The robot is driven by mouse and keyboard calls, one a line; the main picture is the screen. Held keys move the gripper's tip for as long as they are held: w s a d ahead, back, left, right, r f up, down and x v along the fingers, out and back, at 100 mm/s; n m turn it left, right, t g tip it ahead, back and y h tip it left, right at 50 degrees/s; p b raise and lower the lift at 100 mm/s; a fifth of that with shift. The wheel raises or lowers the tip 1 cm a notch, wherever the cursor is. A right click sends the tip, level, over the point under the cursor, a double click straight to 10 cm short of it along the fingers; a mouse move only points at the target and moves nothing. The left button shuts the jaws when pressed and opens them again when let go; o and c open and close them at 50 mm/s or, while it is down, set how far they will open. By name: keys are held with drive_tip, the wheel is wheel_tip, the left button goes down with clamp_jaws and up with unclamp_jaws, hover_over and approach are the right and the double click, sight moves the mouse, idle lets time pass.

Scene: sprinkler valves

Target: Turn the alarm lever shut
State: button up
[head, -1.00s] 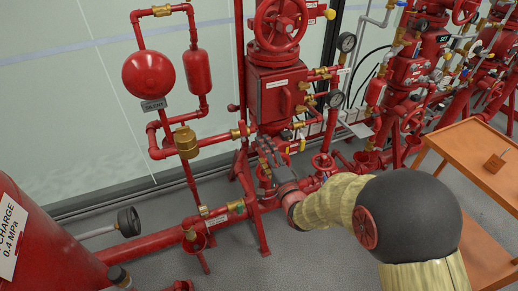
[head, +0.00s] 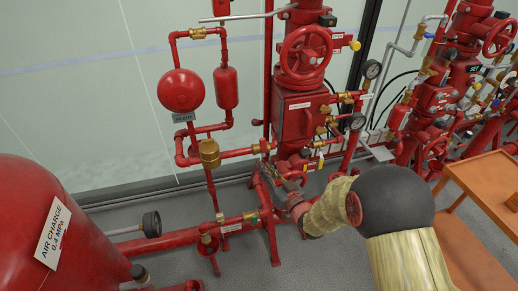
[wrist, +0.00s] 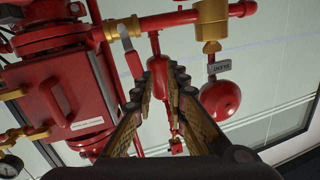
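The lever (wrist: 131,49), with a pale neck and red grip, hangs from a brass valve (wrist: 122,28) in the wrist view. I take it to be the alarm lever. My gripper (wrist: 164,77) is open and empty, its two fingers apart. The lever shows just left of the left finger, not between the fingers; I cannot tell whether they touch. In the head view my gripper (head: 268,172) is just below the brass valve (head: 265,146) on the red pipe; the lever is hard to make out there.
A red gong (head: 181,90) with a tag and a brass fitting (head: 209,153) are to the left. A red valve box (head: 300,118) with a handwheel (head: 306,52) stands behind my arm. An air tank (head: 60,225) fills the lower left. An orange cart (head: 470,235) stands right.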

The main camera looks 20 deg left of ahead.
sight(263, 148)
drive_tip(key=n, duration=0.5)
drive_tip(key=shift+s+a+r+g+y, duration=0.1)
drive_tip(key=shift+a+g+y, duration=0.2)
drive_tip(key=shift+a, duration=0.05)
drive_tip(key=shift+c, duration=1.2)
drive_tip(key=n, duration=0.5)
drive_tip(key=shift+s+a+r, duration=0.1)
drive_tip(key=shift+a+r, duration=0.05)
drive_tip(key=shift+a, duration=0.05)
clamp_jaws()
drive_tip(key=w+a+n+y+b, duration=0.1)
drive_tip(key=w+a+n+b, duration=0.1)
drive_tip(key=w+a+n, duration=0.65)
drive_tip(key=d+n, duration=0.3)
drive_tip(key=shift+s+d+r+n+g, duration=0.25)
drive_tip(key=shift+s+d+r+g, duration=0.05)
drive_tip(key=shift+g, duration=0.1)
